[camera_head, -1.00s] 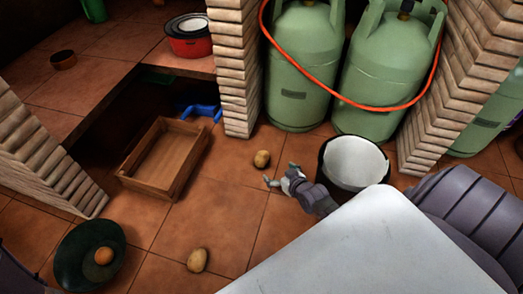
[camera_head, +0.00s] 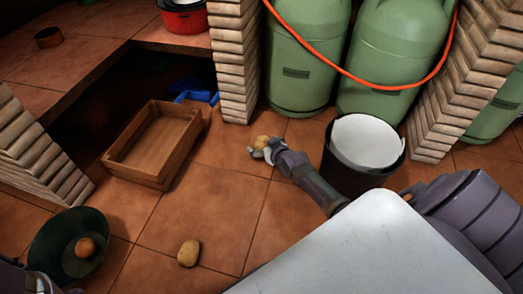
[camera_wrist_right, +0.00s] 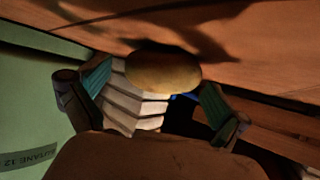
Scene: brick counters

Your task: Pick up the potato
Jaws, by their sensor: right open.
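A tan potato (camera_head: 262,142) lies on the tiled floor in front of the green gas cylinders. My right gripper (camera_head: 261,153) is at it, partly covering it in the head view. In the right wrist view the potato (camera_wrist_right: 163,72) sits between the two open fingers (camera_wrist_right: 158,92), around their tips, with gaps at the sides. A second potato (camera_head: 188,253) lies on the floor at the bottom middle. A bit of my left arm shows at the bottom left corner; its fingers cannot be made out.
A wooden crate (camera_head: 117,167) stands left of the gripper. A dark bucket with white inside (camera_head: 333,172) is close to my right forearm. Green cylinders (camera_head: 305,60) and a brick pillar (camera_head: 232,75) stand behind. A dark green dish (camera_head: 45,240) holds a round orange-brown item (camera_head: 85,247).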

